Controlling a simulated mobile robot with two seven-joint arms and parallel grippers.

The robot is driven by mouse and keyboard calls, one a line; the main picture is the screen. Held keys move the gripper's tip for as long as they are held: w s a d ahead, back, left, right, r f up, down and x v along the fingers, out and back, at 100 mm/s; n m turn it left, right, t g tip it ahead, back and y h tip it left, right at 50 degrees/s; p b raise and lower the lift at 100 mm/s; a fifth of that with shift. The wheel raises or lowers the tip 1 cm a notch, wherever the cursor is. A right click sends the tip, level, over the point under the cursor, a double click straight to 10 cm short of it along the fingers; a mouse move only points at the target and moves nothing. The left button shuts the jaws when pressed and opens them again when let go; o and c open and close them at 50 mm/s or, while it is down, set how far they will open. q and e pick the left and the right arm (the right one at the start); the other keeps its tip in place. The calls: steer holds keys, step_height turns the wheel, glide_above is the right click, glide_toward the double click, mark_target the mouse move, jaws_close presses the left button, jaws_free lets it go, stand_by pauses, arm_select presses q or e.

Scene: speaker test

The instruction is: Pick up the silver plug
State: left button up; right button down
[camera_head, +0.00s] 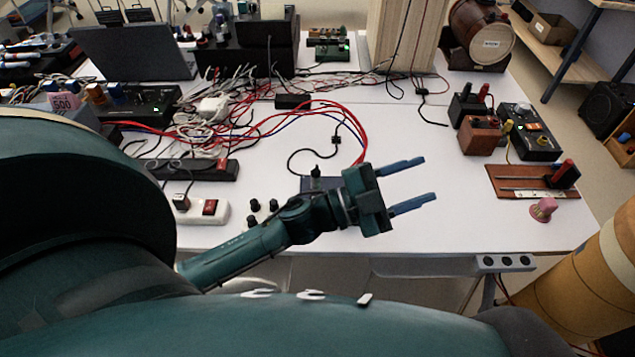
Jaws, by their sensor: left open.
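I cannot make out a silver plug for certain in the head view. My left gripper (424,180) is open, with its two blue fingers apart and pointing right. It is over the front middle of the white table (460,225), with nothing between the fingers. Several small black knob-like pieces (255,205) stand on the table left of the gripper. A small pink piece (543,208) stands near the front right corner. My right gripper is not in view.
Red and black cables (300,110) tangle across the table's middle and left. A power strip (200,209) lies at the front left. A brown board (515,185) and boxes with terminals (480,135) stand at the right.

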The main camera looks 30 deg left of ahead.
arm_select(q)
steer(key=d+r+m+g+h+b, duration=0.1)
steer(key=d+r+m+g+h, duration=0.2)
steer(key=m+g, duration=0.4)
steer(key=m+g+y+b, duration=0.65)
steer(key=m+y, duration=0.35)
steer(key=y, duration=0.8)
glide_toward(315, 171)
steer(key=shift+t, duration=0.25)
steer(key=f, duration=0.5)
steer(key=shift+w+d, duration=0.25)
steer(key=shift+d, duration=0.1)
steer(key=f, duration=0.4)
steer(key=shift+w+a, duration=0.25)
steer(key=shift+a, duration=0.15)
steer(key=shift+w+f, duration=0.1)
steer(key=shift+f, duration=0.5)
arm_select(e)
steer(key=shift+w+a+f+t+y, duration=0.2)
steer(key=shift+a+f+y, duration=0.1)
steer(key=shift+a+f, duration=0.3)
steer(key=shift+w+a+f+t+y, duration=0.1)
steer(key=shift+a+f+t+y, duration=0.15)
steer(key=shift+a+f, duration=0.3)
arm_select(q)
steer(key=shift+c, duration=0.6)
